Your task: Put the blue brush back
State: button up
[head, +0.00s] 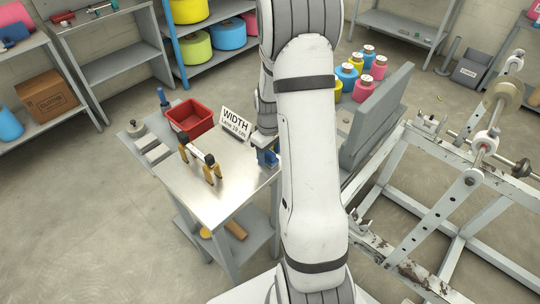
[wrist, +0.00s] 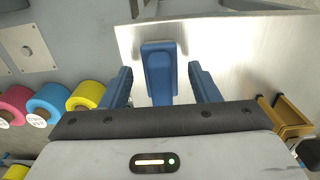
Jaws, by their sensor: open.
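The blue brush (wrist: 158,62) shows in the wrist view, lying on the bare metal table top (wrist: 222,45) between my two blue fingers. My gripper (wrist: 161,78) is open, with a gap on each side of the brush. In the head view my gripper (head: 267,155) is low at the right edge of the metal table (head: 222,205), partly hidden by my arm. Blue shows there, but I cannot tell finger from brush.
A red bin (head: 190,118), a WIDTH sign (head: 236,124) and a stand with yellow-brown clamps (head: 200,160) are on the table. A blue upright item (head: 162,98) stands at its back left. A grey panel (head: 375,120) and machine frame (head: 425,185) are to the right.

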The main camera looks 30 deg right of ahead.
aim_at(269, 152)
notch_tip(269, 152, up, 10)
jog(key=shift+r+b, duration=0.2)
jog(key=shift+b, duration=0.25)
jog(key=s+a+r+m+t, duration=0.1)
jog(key=s+a+r+m, duration=0.1)
jog(key=s+a+r, duration=0.3)
jog(key=s+a+r+m+t, duration=0.2)
jog(key=s+a+r, duration=0.4)
jog(key=s, duration=0.8)
jog(key=a, duration=0.3)
jog(key=shift+r, duration=0.2)
